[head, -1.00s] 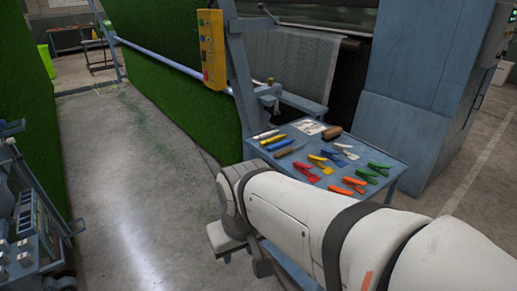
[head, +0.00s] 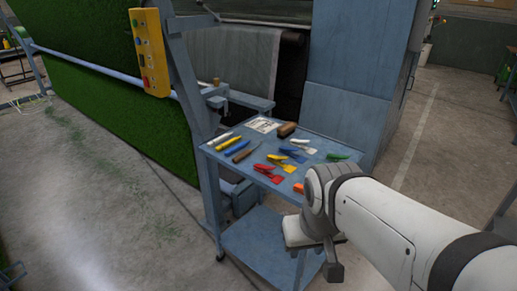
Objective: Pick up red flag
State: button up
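A red flag (head: 264,169), a small clip-like piece with a red tag, lies flat on the blue-grey cart top (head: 222,154), near its front edge. My arm reaches in from the right and its wrist is in front of the cart's right front corner. My gripper (head: 331,264) hangs low beside the cart, right of and below the red flag and apart from it. Its fingers cannot be made out, so its opening is unclear. An orange piece (head: 298,188) shows partly beside my wrist; my arm hides the cart's right front part.
Yellow (head: 277,158), blue (head: 291,152) and green (head: 338,156) clip-like pieces lie near the red flag. Marker-like sticks (head: 229,143), a paper sheet (head: 263,125) and a brown block (head: 287,129) lie farther back. A yellow control box (head: 150,52) hangs on a post at left.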

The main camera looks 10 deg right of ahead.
aim_at(263, 169)
jog(key=u, duration=0.05)
jog(key=i, duration=1)
jog(key=z, duration=0.05)
